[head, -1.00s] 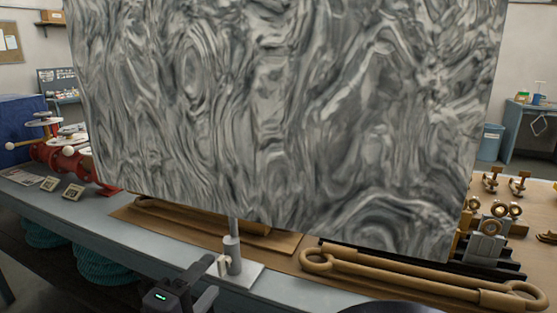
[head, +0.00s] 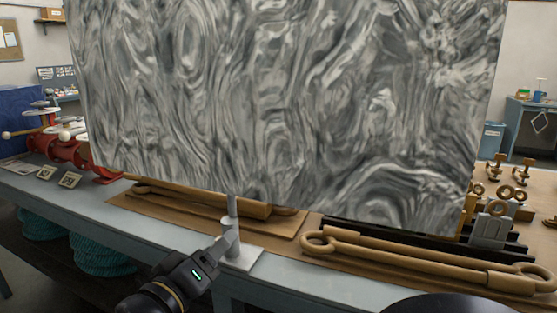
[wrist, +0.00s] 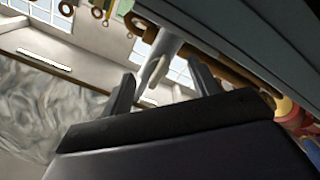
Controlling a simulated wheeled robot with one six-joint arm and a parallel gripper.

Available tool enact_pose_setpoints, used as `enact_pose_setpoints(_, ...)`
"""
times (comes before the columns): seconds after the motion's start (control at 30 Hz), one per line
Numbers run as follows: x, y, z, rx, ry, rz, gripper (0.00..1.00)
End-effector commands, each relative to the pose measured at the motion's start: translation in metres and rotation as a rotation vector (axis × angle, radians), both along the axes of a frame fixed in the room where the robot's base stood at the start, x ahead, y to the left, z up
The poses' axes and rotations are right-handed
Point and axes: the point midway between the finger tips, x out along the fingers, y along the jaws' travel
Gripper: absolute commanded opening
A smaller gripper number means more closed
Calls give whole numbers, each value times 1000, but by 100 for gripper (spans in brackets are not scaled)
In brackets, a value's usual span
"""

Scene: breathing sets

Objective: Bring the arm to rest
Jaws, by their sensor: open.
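My gripper (head: 226,244) is low in the head view, in front of the short grey post (head: 232,213) and its pale base plate (head: 246,258) at the table's front edge. In the wrist view my gripper (wrist: 163,82) shows two dark fingers spread apart. A grey cylindrical piece (wrist: 160,55) shows beyond and between them. I cannot tell whether the fingers touch anything.
A large grey swirl-patterned panel (head: 280,100) stands over the workbench (head: 85,205) and hides much of it. Long brown rods (head: 420,265) lie at right, with brass fittings (head: 495,190) behind. Red valve piping (head: 70,152) is at left.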

Motion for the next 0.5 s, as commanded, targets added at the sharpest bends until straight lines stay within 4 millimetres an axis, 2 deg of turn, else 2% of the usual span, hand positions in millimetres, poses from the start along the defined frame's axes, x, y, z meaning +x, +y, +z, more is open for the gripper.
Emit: enact_pose_setpoints(0.5,-1,-1,2,384,-159,0,58)
